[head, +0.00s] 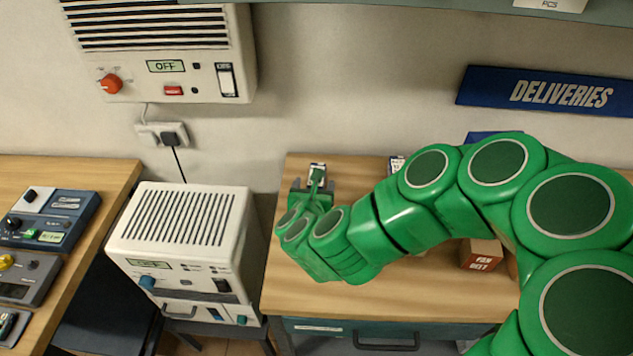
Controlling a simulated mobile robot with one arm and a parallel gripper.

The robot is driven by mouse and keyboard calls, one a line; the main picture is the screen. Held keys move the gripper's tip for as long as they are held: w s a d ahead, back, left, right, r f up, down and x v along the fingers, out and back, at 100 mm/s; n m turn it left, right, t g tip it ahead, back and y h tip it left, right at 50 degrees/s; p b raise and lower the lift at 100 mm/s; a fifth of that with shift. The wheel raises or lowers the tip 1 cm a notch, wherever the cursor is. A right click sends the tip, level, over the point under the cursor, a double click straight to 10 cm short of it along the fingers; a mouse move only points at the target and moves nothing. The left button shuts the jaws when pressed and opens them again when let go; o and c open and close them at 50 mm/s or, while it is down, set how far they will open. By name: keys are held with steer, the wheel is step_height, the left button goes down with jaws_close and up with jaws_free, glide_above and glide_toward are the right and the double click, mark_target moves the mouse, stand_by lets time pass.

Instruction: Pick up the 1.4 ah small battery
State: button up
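A small dark block with a white label (318,168) stands on the wooden bench at its back left. It could be the small battery, but its print is too small to read. My gripper (313,184) is at the block, on its near side, with its dark body partly behind my green wrist. The fingertips are too small and covered to show whether they touch the block or are shut on it. A second small labelled block (397,163) stands to the right at the back of the bench, partly hidden by my arm.
The wooden bench (290,285) has a brown fan belt box (481,255) at right, partly behind my arm. A blue deliveries sign (540,92) hangs on the wall. A white vented unit (185,235) stands left of the bench. Several instruments (48,218) sit on the left bench.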

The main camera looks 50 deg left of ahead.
mark_target(321, 166)
steer(key=shift+x, duration=2.45)
steer(key=shift+c, duration=0.4)
jaws_close()
